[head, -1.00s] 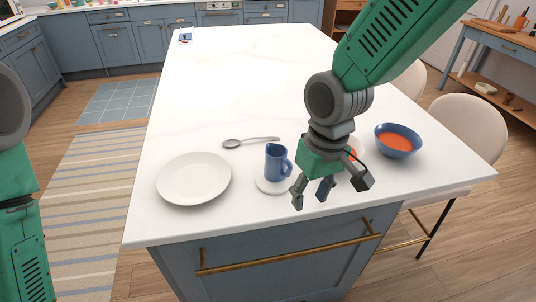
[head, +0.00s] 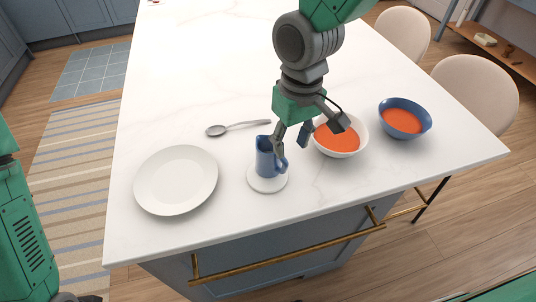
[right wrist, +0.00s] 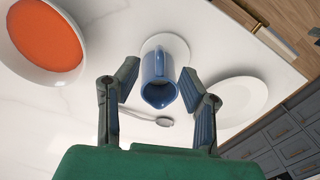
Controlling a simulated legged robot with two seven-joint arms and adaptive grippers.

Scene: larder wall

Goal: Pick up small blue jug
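The small blue jug (head: 264,158) stands upright on a small white saucer (head: 256,186) near the front edge of the white island top. My right gripper (head: 305,137) is above and to the right of the jug, with its fingers apart. In the right wrist view the jug (right wrist: 159,82) shows between and beyond the two spread fingers (right wrist: 160,92). I cannot tell whether a finger touches it; nothing is gripped. My left arm shows at the left edge of the head view, but its fingers are not seen.
A white plate (head: 176,180) lies left of the jug and a spoon (head: 237,127) behind it. A white bowl of orange soup (head: 340,138) is close to the right gripper. A blue bowl of soup (head: 404,119) stands further right. The island top behind is mostly clear.

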